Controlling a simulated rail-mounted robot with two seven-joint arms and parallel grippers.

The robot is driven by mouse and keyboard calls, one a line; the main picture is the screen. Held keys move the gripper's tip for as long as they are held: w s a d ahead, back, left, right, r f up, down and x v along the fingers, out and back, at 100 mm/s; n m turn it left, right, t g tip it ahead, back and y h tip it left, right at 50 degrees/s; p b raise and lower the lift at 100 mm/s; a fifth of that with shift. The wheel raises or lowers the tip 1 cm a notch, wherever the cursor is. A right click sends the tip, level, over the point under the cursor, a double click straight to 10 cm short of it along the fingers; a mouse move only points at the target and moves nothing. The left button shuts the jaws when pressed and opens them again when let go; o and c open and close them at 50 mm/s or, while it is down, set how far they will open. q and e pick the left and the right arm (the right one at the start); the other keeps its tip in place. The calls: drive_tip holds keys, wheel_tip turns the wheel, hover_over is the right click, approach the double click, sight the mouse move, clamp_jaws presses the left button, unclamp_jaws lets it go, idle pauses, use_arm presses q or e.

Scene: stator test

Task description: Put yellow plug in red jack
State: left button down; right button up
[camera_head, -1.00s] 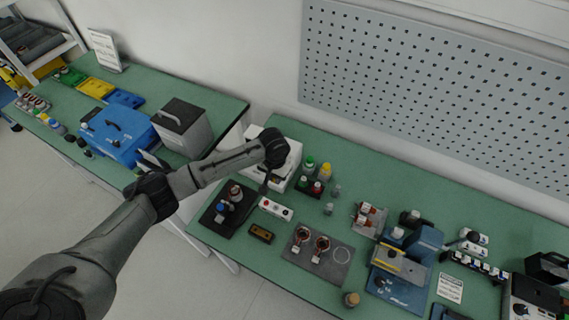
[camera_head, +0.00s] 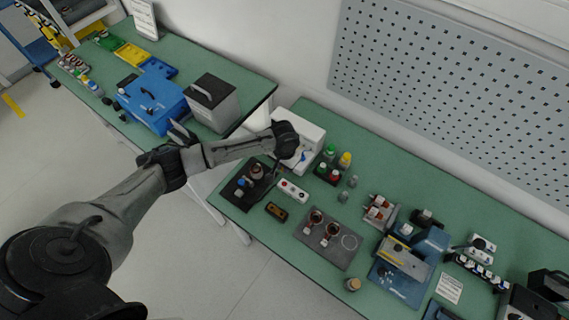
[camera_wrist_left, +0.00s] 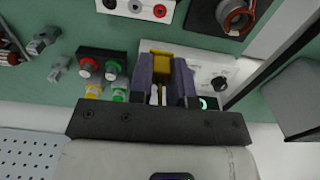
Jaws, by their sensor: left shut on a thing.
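My left gripper (camera_head: 277,165) points down at the front of the white instrument (camera_head: 302,146). In the left wrist view its two purple-grey fingers (camera_wrist_left: 162,88) are shut on a small part, taken as the yellow plug. Yellow (camera_wrist_left: 172,50) shows between and beyond the fingers; I cannot tell how much of it is plug and how much instrument panel. The white instrument's face (camera_wrist_left: 207,62) is beside the fingers, with a black knob. They hide part of this face, and no red jack shows clearly on it. My right gripper is not in view.
A white box (camera_head: 293,191) with red and black round fittings lies nearby. A black plate (camera_head: 240,198) with a stator is left. Green bench surface is clear along the back right.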

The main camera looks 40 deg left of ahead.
use_arm(q)
drive_tip(key=b, duration=0.2)
approach(284, 181)
drive_tip(key=shift+s+d, duration=0.45)
drive_tip(key=shift+d, duration=0.05)
drive_tip(key=shift+f+b, duration=0.8)
drive_tip(key=shift+f, duration=1.4)
drive_tip(key=shift+f, duration=0.1)
drive_tip(key=shift+f+p, duration=0.2)
drive_tip(key=shift+p, duration=0.35)
drive_tip(key=shift+f, duration=0.15)
drive_tip(key=shift+f, duration=0.25)
drive_tip(key=shift+f, duration=0.1)
drive_tip(key=shift+f, duration=0.4)
idle(0.4)
